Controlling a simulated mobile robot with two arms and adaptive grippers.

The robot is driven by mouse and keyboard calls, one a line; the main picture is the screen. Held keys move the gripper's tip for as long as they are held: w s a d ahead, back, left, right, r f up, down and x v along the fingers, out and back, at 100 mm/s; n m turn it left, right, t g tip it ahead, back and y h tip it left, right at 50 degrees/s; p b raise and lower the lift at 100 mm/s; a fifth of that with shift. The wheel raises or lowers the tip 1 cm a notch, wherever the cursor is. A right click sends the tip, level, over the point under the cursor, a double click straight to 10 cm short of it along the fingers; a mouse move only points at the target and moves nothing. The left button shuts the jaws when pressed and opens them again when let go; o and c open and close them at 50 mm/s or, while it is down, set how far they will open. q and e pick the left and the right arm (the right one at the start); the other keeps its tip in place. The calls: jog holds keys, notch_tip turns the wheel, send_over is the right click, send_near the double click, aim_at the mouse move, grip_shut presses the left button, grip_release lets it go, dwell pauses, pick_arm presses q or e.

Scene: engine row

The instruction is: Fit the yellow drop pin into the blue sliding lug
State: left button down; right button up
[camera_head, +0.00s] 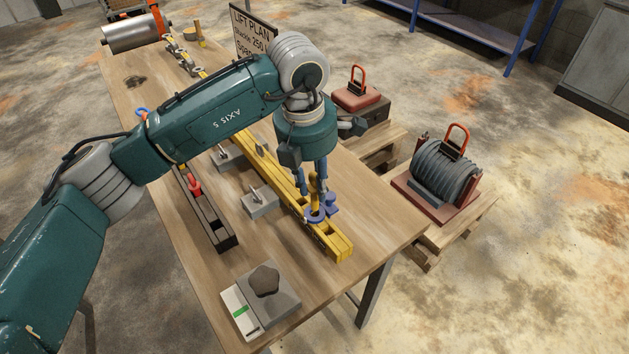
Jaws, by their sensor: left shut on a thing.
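The blue sliding lug (330,208) sits on the yellow beam (338,241), near the beam's front end on the table. My left gripper (313,188) points down just above the lug and is shut on the yellow drop pin (314,184). The pin is upright between the fingers, its lower end close to the lug. I cannot tell whether the pin's tip is inside the lug's hole. My left arm hides part of the beam. My right gripper is not in view.
Grey blocks with upright pins (259,203) stand left of the beam. A dark rail (213,223) with a red lug (194,187) lies further left. A stone on a grey block (285,303) is at the front. The table (375,225) is clear to the right.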

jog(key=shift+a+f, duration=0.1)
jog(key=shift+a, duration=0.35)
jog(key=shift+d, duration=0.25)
pick_arm(q)
jog(key=shift+f, duration=0.1)
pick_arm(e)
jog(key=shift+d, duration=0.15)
pick_arm(q)
jog(key=shift+b, duration=0.35)
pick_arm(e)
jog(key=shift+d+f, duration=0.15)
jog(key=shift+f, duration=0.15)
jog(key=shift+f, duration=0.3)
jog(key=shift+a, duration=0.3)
pick_arm(q)
jog(key=shift+b, duration=0.55)
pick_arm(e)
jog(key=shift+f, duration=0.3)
